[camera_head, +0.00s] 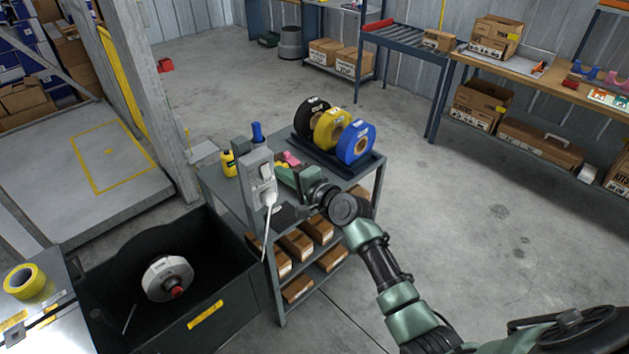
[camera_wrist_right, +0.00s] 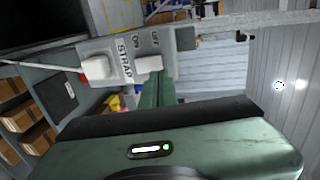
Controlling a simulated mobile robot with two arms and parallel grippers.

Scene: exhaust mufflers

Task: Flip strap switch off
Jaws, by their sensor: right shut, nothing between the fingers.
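The grey strap switch box (camera_head: 259,178) stands at the near edge of the small cart. In the right wrist view the switch panel (camera_wrist_right: 108,50) carries the words STRAP, ON and OFF. A white rocker switch (camera_wrist_right: 148,64) sits below the ON and OFF marks, and a white plug (camera_wrist_right: 97,68) is beside it. My right gripper (camera_head: 281,172) is shut and empty, just right of the box. In the wrist view its green fingers (camera_wrist_right: 155,88) reach up close to the rocker; I cannot tell whether they touch. My left gripper is not in view.
The cart (camera_head: 210,178) bears a yellow bottle (camera_head: 228,163) and black, yellow and blue strap reels (camera_head: 357,142). Brown boxes (camera_head: 297,243) fill its lower shelves. A dark bin (camera_head: 237,299) with a white reel stands at left. A white cable hangs from the plug.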

